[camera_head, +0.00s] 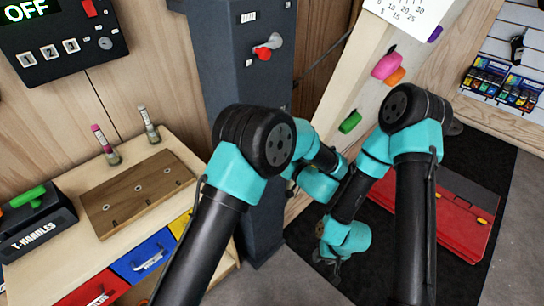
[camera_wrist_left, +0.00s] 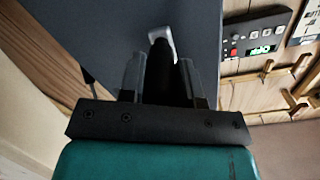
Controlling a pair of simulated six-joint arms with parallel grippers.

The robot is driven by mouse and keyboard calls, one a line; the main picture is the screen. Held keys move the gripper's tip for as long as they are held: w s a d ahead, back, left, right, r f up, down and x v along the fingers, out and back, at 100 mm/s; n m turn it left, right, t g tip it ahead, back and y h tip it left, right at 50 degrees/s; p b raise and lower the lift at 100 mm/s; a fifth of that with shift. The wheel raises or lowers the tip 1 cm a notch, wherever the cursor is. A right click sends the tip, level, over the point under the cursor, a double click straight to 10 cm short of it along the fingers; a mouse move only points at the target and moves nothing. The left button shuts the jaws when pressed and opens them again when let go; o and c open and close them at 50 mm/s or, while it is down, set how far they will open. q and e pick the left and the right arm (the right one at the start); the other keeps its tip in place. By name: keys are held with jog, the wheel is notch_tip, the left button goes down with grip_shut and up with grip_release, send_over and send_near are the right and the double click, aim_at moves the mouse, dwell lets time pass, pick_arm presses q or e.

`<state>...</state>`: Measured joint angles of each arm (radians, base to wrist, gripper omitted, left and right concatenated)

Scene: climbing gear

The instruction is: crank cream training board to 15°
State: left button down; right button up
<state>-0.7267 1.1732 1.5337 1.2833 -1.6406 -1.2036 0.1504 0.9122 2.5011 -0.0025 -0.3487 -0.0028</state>
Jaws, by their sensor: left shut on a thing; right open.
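The cream training board (camera_head: 345,85) leans beside the dark grey post (camera_head: 245,75), with pink, orange and green holds on its face. A white angle scale card (camera_head: 408,12) shows at its top; the set angle is not readable. In the left wrist view, my left gripper (camera_wrist_left: 159,78) is shut on the black handle (camera_wrist_left: 160,70) of a crank, whose pale metal arm (camera_wrist_left: 166,38) reaches up beside the grey post (camera_wrist_left: 110,40). In the head view my own arm hides this grip. My right gripper (camera_head: 331,260) is open, low over the black mat, apart from the board.
A red case (camera_head: 440,215) lies on the black mat (camera_head: 485,165). A red-and-grey knob (camera_head: 268,47) sits on the post. At left, a bench holds a wooden block (camera_head: 138,192), a T-handles box (camera_head: 38,225) and two small bottles. A panel (camera_head: 62,40) reads OFF.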

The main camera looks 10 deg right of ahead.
pick_arm(q)
jog(key=c, duration=0.8)
grip_release()
jog(key=shift+w, duration=0.1)
